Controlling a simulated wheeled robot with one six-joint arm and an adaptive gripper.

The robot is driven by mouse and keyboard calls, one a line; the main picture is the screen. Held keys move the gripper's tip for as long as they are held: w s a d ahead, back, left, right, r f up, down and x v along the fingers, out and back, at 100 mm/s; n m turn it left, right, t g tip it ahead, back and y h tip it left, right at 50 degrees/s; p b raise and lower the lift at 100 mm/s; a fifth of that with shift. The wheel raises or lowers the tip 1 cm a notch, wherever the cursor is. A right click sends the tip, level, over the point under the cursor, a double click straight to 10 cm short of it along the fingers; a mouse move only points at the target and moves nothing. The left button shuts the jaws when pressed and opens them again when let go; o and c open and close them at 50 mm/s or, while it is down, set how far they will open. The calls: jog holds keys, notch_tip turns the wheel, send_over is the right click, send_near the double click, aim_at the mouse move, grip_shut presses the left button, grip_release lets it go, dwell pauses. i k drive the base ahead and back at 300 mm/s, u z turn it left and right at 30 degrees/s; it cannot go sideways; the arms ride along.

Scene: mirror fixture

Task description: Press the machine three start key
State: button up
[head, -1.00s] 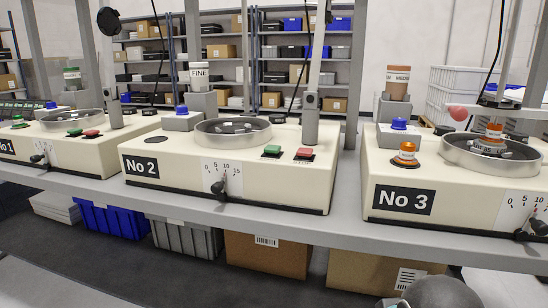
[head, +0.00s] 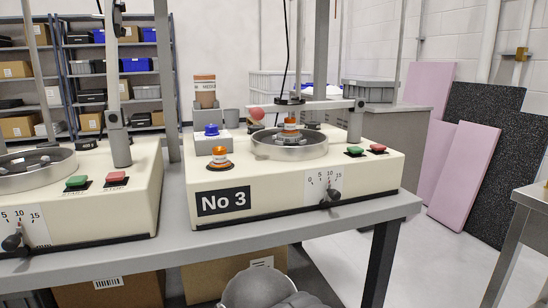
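Machine No 3 (head: 275,203) is a cream box on the grey bench, marked by a black "No 3" label (head: 223,201). Its green key (head: 355,151) sits on the top at the right, with a red key (head: 377,148) just right of it. Writing by these keys is too small to read. A round metal pan (head: 262,147) with an orange-banded item (head: 291,127) in it is left of the keys. A grey rounded part at the bottom edge seems to be my own arm. My gripper's fingers are not in view.
The machine to the left has its own green key (head: 77,182) and red key (head: 116,178). An upright post and overhead bar (head: 312,106) stand behind the green key on No 3. The grey bench (head: 398,207) ends right of No 3, with open floor beyond. Another table (head: 533,198) stands at far right.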

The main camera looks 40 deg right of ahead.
aim_at(354, 150)
jog(key=z, duration=1.5)
